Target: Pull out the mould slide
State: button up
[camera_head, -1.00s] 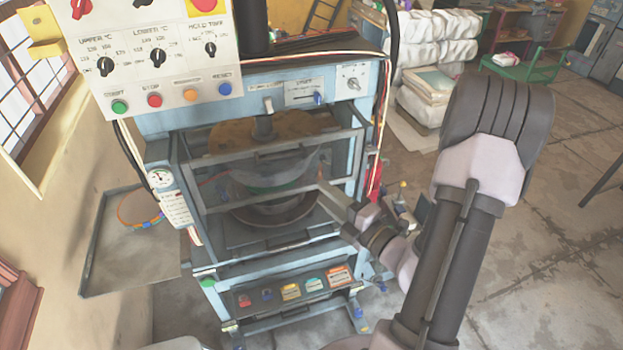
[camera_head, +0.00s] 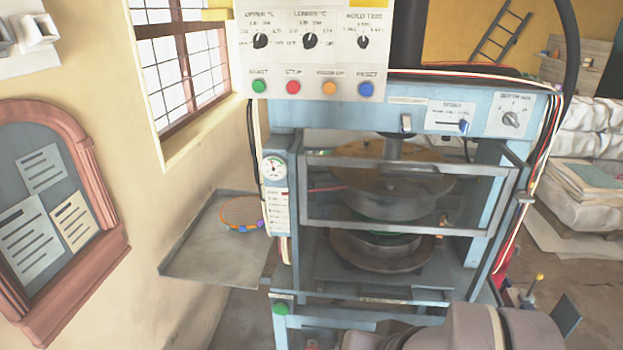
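The mould slide (camera_head: 335,272) looks like the flat dark plate low in the press opening, with a dark bar (camera_head: 397,293) along its front edge. It appears to be inside the press. A round lower mould (camera_head: 385,252) sits on it, below a round upper plate (camera_head: 400,200). A clear framed guard (camera_head: 405,229) hangs across the upper part of the opening, and the space below it is open. My arm's end (camera_head: 385,338) is at the bottom edge, in front of and below the slide. Its fingers are cut off or hidden, and I see no contact with the slide.
The blue press frame (camera_head: 285,240) surrounds the opening, with a control panel (camera_head: 310,50) above. A side tray (camera_head: 185,265) with a round patterned disc (camera_head: 241,212) stands at left. White sacks (camera_head: 590,130) and a pallet stack (camera_head: 590,200) are at right.

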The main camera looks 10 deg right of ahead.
aim_at(409, 261)
jog(key=i+j+z, duration=0.15)
jog(key=z, duration=0.25)
jog(key=i+j+z, duration=0.15)
jog(key=j+z, duration=0.2)
jog(key=i+j+z, duration=0.1)
jog(key=j+z, duration=0.15)
jog(key=z, duration=0.15)
